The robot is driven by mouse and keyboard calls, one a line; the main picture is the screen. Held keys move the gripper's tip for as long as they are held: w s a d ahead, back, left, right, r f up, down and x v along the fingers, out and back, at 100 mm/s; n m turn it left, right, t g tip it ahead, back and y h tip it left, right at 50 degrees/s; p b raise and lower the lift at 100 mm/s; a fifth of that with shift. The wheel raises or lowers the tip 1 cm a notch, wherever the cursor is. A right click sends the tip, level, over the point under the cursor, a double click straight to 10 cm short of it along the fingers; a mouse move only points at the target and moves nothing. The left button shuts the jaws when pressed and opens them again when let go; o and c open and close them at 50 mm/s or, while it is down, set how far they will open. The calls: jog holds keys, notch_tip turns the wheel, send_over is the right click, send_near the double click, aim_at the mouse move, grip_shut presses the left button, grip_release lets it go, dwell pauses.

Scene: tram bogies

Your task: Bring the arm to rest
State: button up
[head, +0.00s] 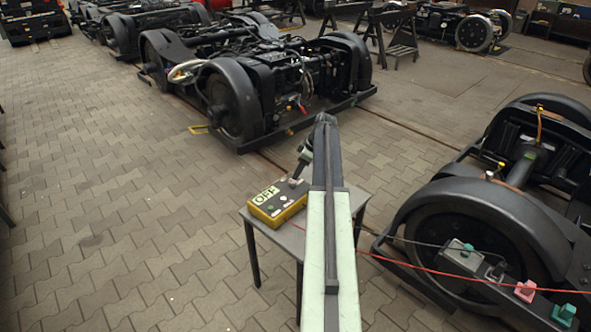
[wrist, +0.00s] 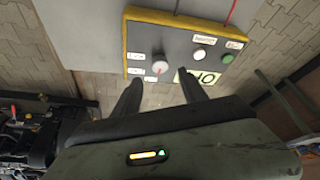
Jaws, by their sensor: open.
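My gripper (head: 294,180) hangs from the end of my pale green arm, over a yellow control box (head: 277,206). In the wrist view, its two dark fingers (wrist: 162,85) are apart with nothing between them. The box (wrist: 129,45) has a grey top with a round grey knob (wrist: 160,64), a white button (wrist: 199,54) and a green button (wrist: 227,58). The knob lies just beyond the gap between the fingertips. I cannot tell whether a finger touches the box. A pale label with large black letters (wrist: 205,79) is partly behind the right finger.
The box stands on a small grey table (head: 262,231). A red cable (head: 440,273) runs right past a dark bogie (head: 465,225), near a pink block (head: 526,290) and a green block (head: 563,315). Another bogie (head: 255,90) stands behind the table. Paved floor (head: 110,200) at left is clear.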

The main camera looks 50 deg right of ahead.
jog(key=shift+s+d+r, duration=0.1)
jog(key=shift+s+r, duration=0.15)
jog(key=shift+r, duration=0.4)
